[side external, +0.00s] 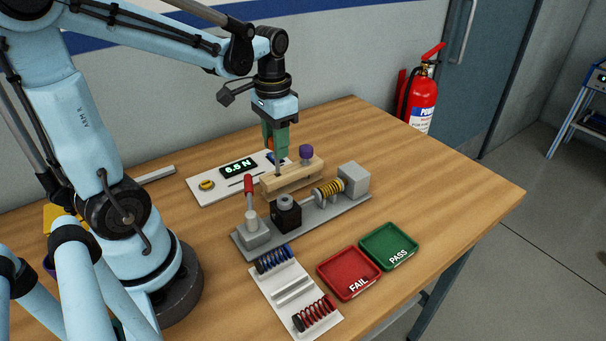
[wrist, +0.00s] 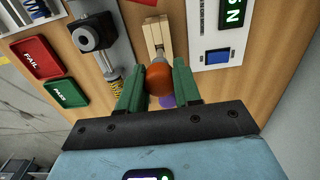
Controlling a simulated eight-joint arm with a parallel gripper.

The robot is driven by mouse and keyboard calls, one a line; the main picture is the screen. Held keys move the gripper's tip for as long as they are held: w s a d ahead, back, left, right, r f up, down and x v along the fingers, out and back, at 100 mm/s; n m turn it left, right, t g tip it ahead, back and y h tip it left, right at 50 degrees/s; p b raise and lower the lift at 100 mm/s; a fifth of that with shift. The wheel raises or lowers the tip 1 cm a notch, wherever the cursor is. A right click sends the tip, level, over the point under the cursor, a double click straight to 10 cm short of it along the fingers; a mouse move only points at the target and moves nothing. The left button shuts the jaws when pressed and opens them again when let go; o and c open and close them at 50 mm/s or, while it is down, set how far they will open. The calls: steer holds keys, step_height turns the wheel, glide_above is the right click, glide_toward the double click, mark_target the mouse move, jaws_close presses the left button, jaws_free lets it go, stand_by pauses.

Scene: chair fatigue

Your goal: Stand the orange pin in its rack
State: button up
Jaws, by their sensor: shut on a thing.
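The orange pin (wrist: 158,80) has a round orange knob and a thin grey shaft. In the wrist view its knob sits between the green fingers of my gripper (wrist: 160,68), which is shut on it. In the side view my gripper (side external: 277,150) points down above the left part of the wooden rack (side external: 288,182). The shaft (side external: 277,167) hangs upright below the fingers, its lower end at the rack's top. I cannot tell whether the tip is inside a hole. The rack also shows in the wrist view (wrist: 153,28).
A purple-knobbed pin (side external: 306,152) stands in the rack's right part. The spring test fixture (side external: 320,213) with a red-handled lever (side external: 248,185) is in front. A panel with a display (side external: 238,168) lies behind. Red (side external: 347,272) and green (side external: 388,246) trays and a spring holder (side external: 291,290) are nearer.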

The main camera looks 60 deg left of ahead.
mark_target(278, 173)
steer(key=shift+f, duration=2.45)
steer(key=o, duration=1.1)
steer(key=shift+c, duration=0.2)
step_height(278, 173, up, 12)
steer(key=shift+r, duration=0.1)
steer(key=s+d+f+t, duration=0.1)
steer(key=d+f+t, duration=0.3)
steer(key=d+t, duration=0.3)
steer(key=shift+s+d+f, duration=0.15)
steer(key=shift+d, duration=1.15)
